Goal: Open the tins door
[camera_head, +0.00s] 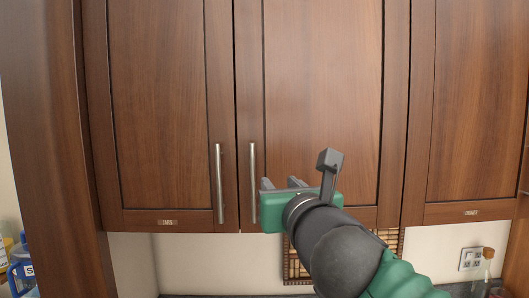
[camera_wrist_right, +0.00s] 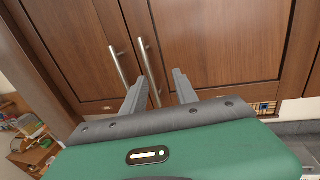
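The wooden wall cabinet has a middle door (camera_head: 320,95) with an upright metal bar handle (camera_head: 253,185) on its left edge. No label shows on this door; my right arm covers part of its lower edge. My right gripper (camera_head: 281,184) is open and empty, just right of this handle, fingers pointing at the cabinet. In the right wrist view the handle (camera_wrist_right: 146,58) runs down beside the left finger of my gripper (camera_wrist_right: 162,76); I cannot tell whether they touch. The door looks shut. My left gripper is out of view.
The left door (camera_head: 160,100) has its own handle (camera_head: 219,185) close by and a small, hard-to-read label (camera_head: 168,222). A right door (camera_head: 475,100) is also shut. Below are a woven panel (camera_head: 294,268), a socket (camera_head: 471,259) and a bottle (camera_head: 484,268).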

